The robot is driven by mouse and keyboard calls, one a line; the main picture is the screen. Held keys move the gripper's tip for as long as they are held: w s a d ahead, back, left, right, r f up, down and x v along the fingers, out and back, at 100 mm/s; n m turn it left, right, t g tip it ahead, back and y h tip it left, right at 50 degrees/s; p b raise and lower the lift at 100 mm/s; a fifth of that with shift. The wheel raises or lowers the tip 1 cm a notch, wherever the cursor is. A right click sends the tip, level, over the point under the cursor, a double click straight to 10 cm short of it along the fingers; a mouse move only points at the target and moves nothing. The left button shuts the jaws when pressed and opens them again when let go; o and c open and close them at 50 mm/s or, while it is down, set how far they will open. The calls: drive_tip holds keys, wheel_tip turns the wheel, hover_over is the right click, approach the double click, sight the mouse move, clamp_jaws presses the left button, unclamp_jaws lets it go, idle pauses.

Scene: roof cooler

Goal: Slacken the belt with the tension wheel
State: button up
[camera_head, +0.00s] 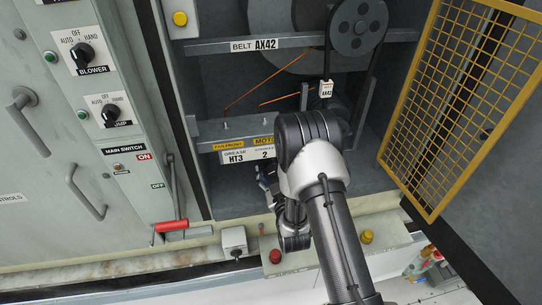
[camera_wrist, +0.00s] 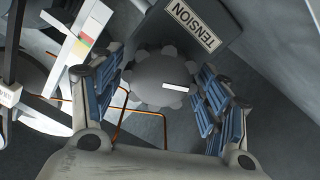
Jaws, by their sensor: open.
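The tension wheel (camera_wrist: 158,76) is a grey knob with a lobed rim and a white mark on its face. In the wrist view it lies between the two blue-padded fingers of my gripper (camera_wrist: 160,98), which are open, with a gap visible on each side. Contact cannot be told. A TENSION label (camera_wrist: 194,26) is beside the wheel. In the head view my gripper (camera_head: 266,180) is partly behind my arm, and the wheel is hidden. The black belt (camera_head: 328,58) hangs from the upper pulley (camera_head: 358,22) with a white AX42 tag (camera_head: 326,89).
A striped gauge plate (camera_wrist: 84,42) and copper-coloured rods (camera_wrist: 124,112) are near the wheel. A yellow mesh guard (camera_head: 465,100) stands open at the right. A switch panel (camera_head: 85,110) with a red-handled main switch lever (camera_head: 172,225) is on the left.

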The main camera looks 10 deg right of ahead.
drive_tip(key=shift+w, duration=0.15)
drive_tip(key=c, duration=1)
